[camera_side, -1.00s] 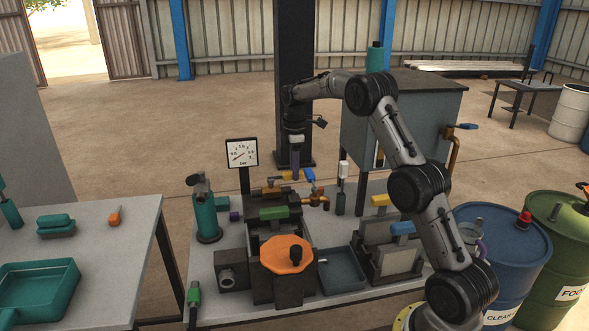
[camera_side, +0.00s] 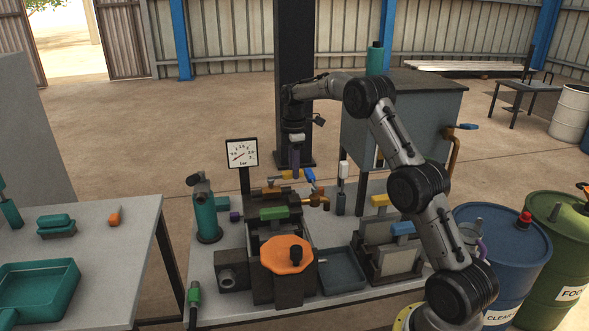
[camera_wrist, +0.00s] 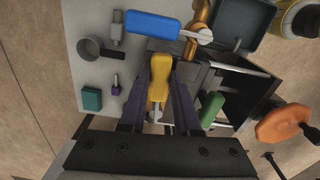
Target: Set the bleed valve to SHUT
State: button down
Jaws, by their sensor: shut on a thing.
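A yellow lever handle (camera_wrist: 159,78) stands between my fingers in the wrist view; it also shows under the gripper in the side view (camera_side: 289,175). My gripper (camera_wrist: 159,68) is shut on this yellow handle, one dark finger on each side. In the side view my gripper (camera_side: 295,160) points down over the brass pipework. A blue lever handle (camera_wrist: 165,25) lies crosswise just beyond my fingertips, beside a brass pipe (camera_wrist: 197,28). I cannot read any SHUT mark, nor tell which lever is labelled as the bleed valve.
A pressure gauge (camera_side: 242,153) stands left of the gripper. The orange handwheel (camera_side: 286,254) and a green handle (camera_side: 274,213) are in front. A teal cylinder (camera_side: 206,217) stands at the left, a dark tray (camera_side: 343,270) at the right. A second yellow handle (camera_side: 380,200) is further right.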

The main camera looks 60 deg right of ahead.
jog(key=w+n, duration=0.1)
jog(key=w+d+n, duration=0.1)
jog(key=n, duration=0.1)
jog(key=w+n, duration=0.6)
jog(key=n, duration=0.4)
jog(key=shift+a+n, duration=0.2)
jog(key=shift+n, duration=0.2)
jog(key=shift+w+r, duration=0.1)
jog(key=c, duration=0.6)
grip_release()
